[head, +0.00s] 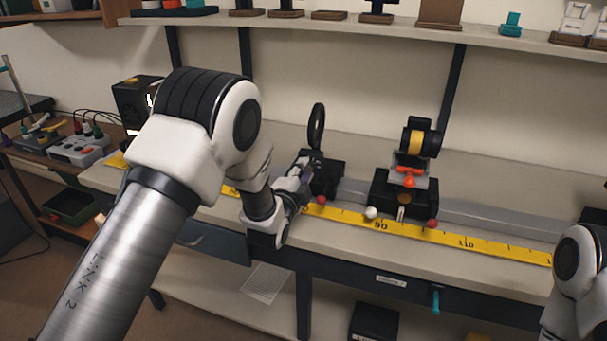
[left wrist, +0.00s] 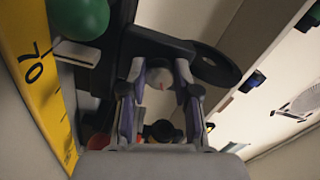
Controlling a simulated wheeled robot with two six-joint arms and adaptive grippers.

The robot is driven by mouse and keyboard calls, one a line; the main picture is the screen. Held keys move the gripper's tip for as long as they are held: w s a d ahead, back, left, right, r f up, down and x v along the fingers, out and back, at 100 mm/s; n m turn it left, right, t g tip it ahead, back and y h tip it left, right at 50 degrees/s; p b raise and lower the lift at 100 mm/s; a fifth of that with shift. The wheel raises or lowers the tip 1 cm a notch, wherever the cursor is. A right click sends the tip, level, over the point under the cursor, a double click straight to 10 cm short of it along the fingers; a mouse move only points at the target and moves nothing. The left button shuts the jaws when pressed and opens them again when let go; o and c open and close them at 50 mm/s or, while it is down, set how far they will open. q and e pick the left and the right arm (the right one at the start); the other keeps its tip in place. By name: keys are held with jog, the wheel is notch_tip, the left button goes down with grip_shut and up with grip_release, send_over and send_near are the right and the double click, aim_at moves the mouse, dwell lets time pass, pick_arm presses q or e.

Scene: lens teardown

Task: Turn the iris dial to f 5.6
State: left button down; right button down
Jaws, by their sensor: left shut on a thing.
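The iris, a black ring on an upright disc (head: 316,126), stands on a black carrier (head: 325,180) on the bench rail. Its disc also shows in the left wrist view (left wrist: 214,66). My left gripper (head: 303,165) is at the left side of this carrier. In the left wrist view its fingers (left wrist: 160,70) are closed on the two sides of a pale round dial (left wrist: 161,79) with a small red mark. I cannot read any f-number on it. My right gripper is out of view; only part of that arm shows at the right edge.
A second carrier (head: 405,192) with a yellow-banded lens barrel (head: 419,141) stands to the right on the rail (head: 475,215). A yellow scale (head: 470,240) runs along the bench front. A green ball (left wrist: 78,17) is close beside the left gripper. A shelf (head: 350,24) hangs above.

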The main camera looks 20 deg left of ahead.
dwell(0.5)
pick_arm(q)
jog(key=c, duration=0.8)
grip_release()
jog(key=shift+c, duration=0.2)
jog(key=shift+s, duration=0.1)
jog(key=s, duration=1.1)
jog(key=shift+s+a, duration=0.2)
jog(key=shift+s, duration=0.2)
jog(key=shift+f, duration=0.1)
